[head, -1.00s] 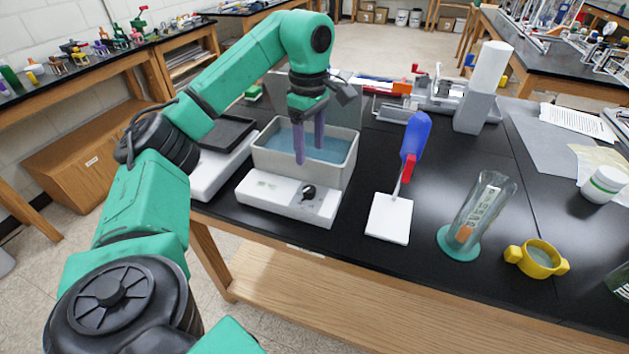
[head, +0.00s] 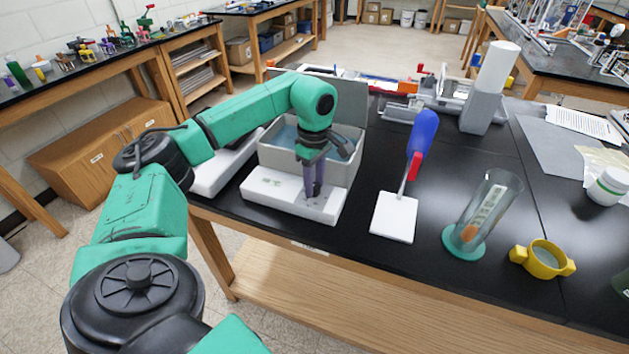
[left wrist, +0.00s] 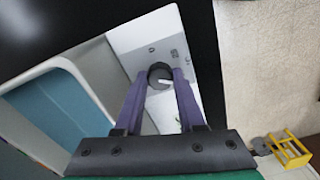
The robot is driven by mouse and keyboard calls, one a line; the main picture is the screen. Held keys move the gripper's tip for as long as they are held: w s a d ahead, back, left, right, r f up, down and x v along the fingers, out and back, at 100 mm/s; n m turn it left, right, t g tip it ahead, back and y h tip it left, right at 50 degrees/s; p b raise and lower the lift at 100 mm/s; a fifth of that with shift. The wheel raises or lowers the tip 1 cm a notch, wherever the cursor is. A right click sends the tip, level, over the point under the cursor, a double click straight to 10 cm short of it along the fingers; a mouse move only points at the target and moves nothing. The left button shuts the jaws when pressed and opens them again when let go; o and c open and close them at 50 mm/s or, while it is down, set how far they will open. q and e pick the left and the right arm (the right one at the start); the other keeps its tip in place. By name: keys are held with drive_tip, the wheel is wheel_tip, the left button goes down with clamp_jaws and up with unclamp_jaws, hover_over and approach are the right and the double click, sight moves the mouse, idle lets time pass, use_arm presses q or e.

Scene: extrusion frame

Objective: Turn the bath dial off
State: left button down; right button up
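The water bath (head: 352,143) is a grey tub of blue water with a white front panel (head: 262,188) on the black bench. Its dial (left wrist: 160,73) is a dark round knob with a pale mark, seen in the left wrist view. My left gripper (head: 313,192) points down over the right part of the panel. Its purple fingers lie on both sides of the dial and appear shut on it; in the left wrist view the fingertips (left wrist: 160,76) flank the knob. In the head view the fingers hide the dial. My right gripper is not in view.
A white plate (head: 394,217) and a blue-and-red handled tool (head: 421,135) are right of the bath. A glass cylinder on a teal base (head: 463,241) and a yellow cup (head: 541,258) stand farther right. The bench's front edge is close to the panel.

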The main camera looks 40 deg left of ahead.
use_arm(q)
drive_tip(key=shift+n, duration=0.7)
drive_tip(key=n+p, duration=0.1)
drive_tip(key=n, duration=0.3)
drive_tip(key=shift+r, duration=0.1)
drive_tip(key=n+p, duration=0.1)
drive_tip(key=n, duration=0.5)
drive_tip(key=shift+n, duration=0.3)
drive_tip(key=n+p, duration=0.1)
drive_tip(key=n, duration=1.1)
drive_tip(key=shift+w+p, duration=0.1)
drive_tip(key=shift+p, duration=0.25)
drive_tip(key=c, duration=0.5)
unclamp_jaws()
